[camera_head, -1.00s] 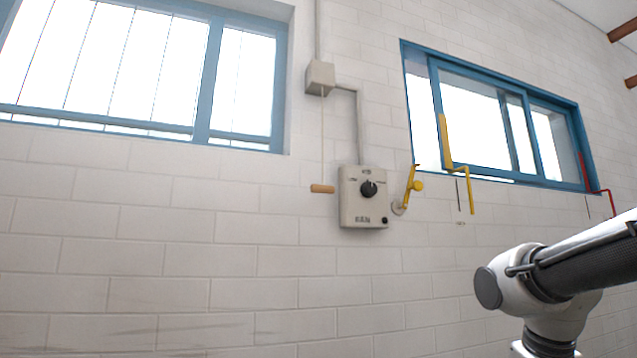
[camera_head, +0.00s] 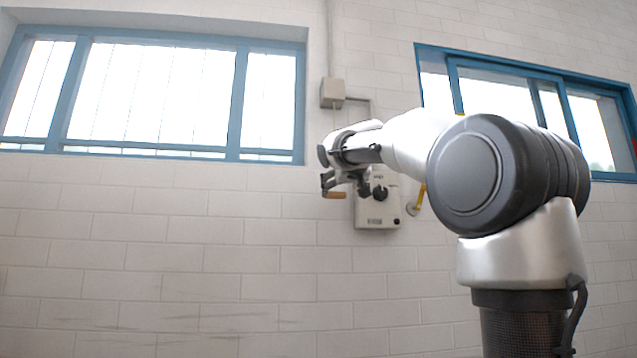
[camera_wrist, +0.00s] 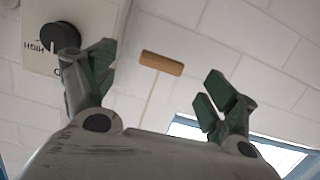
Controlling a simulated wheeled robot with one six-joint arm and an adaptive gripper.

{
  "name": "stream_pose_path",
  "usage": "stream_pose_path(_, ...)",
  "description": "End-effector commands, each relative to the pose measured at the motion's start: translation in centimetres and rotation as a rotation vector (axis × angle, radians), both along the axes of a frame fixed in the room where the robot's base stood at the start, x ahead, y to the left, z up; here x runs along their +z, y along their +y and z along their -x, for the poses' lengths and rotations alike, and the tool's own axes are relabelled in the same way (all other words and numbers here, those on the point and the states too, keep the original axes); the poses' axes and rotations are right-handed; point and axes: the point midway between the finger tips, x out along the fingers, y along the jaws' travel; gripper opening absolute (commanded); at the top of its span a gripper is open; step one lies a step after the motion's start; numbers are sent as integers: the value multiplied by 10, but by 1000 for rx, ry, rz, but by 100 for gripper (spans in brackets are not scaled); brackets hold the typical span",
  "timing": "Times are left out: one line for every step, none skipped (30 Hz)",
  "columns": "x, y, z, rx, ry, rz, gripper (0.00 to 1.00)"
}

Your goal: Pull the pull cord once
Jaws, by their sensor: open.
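The pull cord ends in a wooden handle (camera_head: 335,195), a short horizontal bar in front of the white brick wall. In the wrist view the handle (camera_wrist: 161,63) and its thin cord (camera_wrist: 149,98) show between my spread fingers and beyond their tips. My gripper (camera_head: 334,184) is open and empty, close to the handle in the head view. It also shows in the wrist view (camera_wrist: 160,75). In the head view my wrist hides most of the cord. The grey box (camera_head: 332,93) sits above on the wall.
A beige control box with a black knob (camera_head: 378,212) is on the wall just right of the handle, partly behind my arm. A yellow lever (camera_head: 420,196) is beside it. Blue-framed windows (camera_head: 236,100) are on both sides. The wall left of the handle is clear.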

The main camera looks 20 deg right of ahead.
Motion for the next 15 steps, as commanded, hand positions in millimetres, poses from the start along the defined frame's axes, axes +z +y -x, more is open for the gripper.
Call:
stream_pose_path(9,0,0,0,-25,-3,86)
stream_pose_path(12,1,-1,1,-42,-11,86)
stream_pose_path(13,1,-4,2,-56,-25,86)
stream_pose_path(13,1,-6,2,-60,-34,86)
stream_pose_path(13,0,-8,1,-60,-38,86)
stream_pose_path(12,-1,-12,0,-59,-39,86)
stream_pose_path(11,-2,-16,0,-58,-39,86)
stream_pose_path(10,-3,-21,0,-57,-40,86)
stream_pose_path(9,-5,-27,0,-57,-40,86)
stream_pose_path(7,-6,-32,0,-56,-41,86)
stream_pose_path(7,-8,-37,0,-56,-40,86)
stream_pose_path(6,-10,-43,0,-57,-39,86)
stream_pose_path(5,-11,-48,0,-56,-39,86)
stream_pose_path(4,-13,-52,-1,-57,-38,86)
stream_pose_path(4,-14,-57,0,-57,-39,86)
